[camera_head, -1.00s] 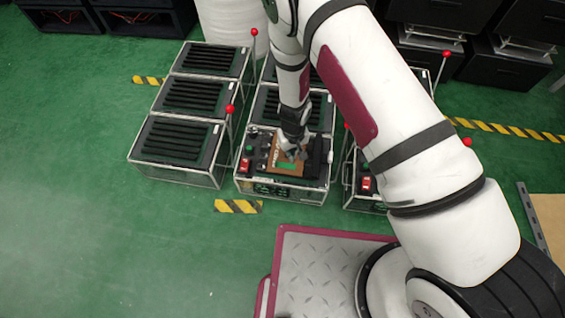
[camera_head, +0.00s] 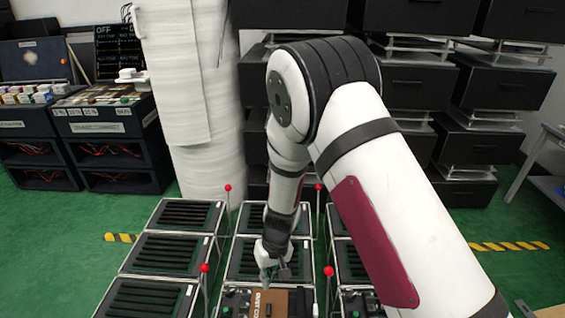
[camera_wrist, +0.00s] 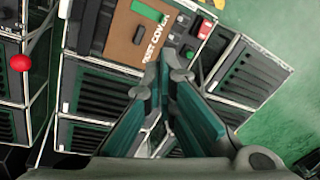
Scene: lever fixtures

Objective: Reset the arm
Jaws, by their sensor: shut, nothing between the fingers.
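My arm reaches forward and down, and my gripper (camera_head: 268,279) hangs over the middle column of lever fixtures. In the wrist view my gripper (camera_wrist: 177,72) has its fingertips together with nothing between them. Just beyond the fingertips is the control box with a brown dust cover panel (camera_wrist: 142,30); in the head view the panel (camera_head: 268,303) is at the bottom edge, partly cut off. I cannot tell whether the fingers touch it. A red-knobbed lever (camera_head: 328,271) stands right of the panel, and a red knob (camera_wrist: 20,62) shows at the left in the wrist view.
Slatted boxes (camera_head: 172,252) with red-knobbed levers (camera_head: 205,268) stand to the left. A white wrapped roll (camera_head: 190,100) and stacked black boxes (camera_head: 405,85) stand behind. Open green floor (camera_head: 50,260) lies at the left.

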